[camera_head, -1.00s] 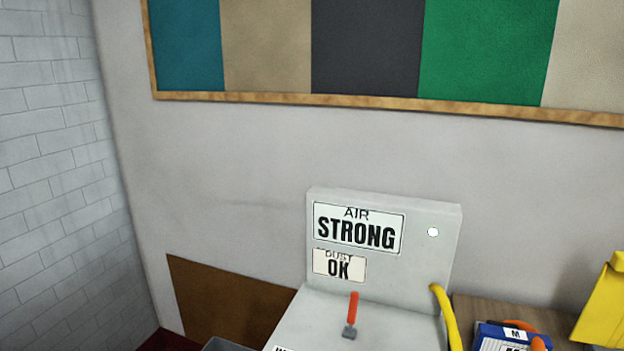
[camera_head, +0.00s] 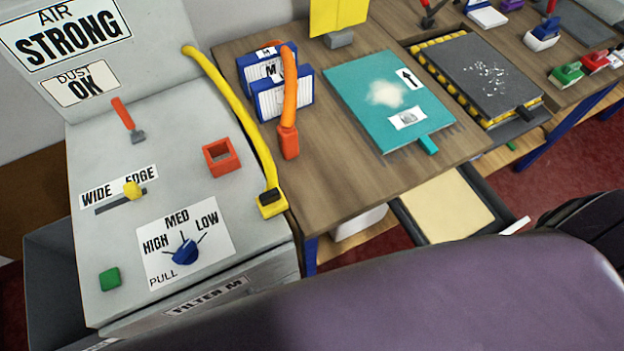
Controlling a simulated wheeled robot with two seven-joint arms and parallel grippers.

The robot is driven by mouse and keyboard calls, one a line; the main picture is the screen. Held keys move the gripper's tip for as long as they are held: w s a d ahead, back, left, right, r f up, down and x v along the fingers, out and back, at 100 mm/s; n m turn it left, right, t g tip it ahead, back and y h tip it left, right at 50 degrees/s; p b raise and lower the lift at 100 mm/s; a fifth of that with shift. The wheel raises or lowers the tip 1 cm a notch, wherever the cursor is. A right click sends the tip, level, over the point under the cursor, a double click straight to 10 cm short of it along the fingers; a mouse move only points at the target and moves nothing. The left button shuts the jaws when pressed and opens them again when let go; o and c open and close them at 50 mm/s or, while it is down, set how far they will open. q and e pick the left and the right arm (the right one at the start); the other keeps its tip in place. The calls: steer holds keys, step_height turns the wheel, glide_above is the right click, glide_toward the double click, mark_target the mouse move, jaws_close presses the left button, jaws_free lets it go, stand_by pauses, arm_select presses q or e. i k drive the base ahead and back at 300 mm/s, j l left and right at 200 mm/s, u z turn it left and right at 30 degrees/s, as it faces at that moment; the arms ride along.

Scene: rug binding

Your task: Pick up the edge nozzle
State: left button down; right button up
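No part is labelled as the edge nozzle, so I cannot tell for sure which it is. An orange curved tube with a red-orange block end (camera_head: 289,142) lies over blue-framed pleated boxes marked M (camera_head: 268,103) on the wooden table. A yellow hose (camera_head: 232,98) runs from the grey machine (camera_head: 180,130) down to a yellow end block with a dark top (camera_head: 271,203) at the machine's right edge. A hollow red square (camera_head: 221,157) sits on the machine's top. Neither gripper shows.
The machine has a WIDE/EDGE slider (camera_head: 132,190) and a blue knob (camera_head: 185,252). A teal sample (camera_head: 370,85) lies on the wooden table (camera_head: 340,185), left of a dark speckled panel (camera_head: 485,75). A large dark purple shape covers the lower right.

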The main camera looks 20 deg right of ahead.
mark_target(271, 203)
steer(key=z, duration=0.2)
steer(key=k+l, duration=0.35)
steer(key=k+l+z, duration=0.1)
steer(key=z, duration=1.45)
steer(key=u, duration=1.9)
steer(key=l+z, duration=0.15)
steer(key=z, duration=0.8)
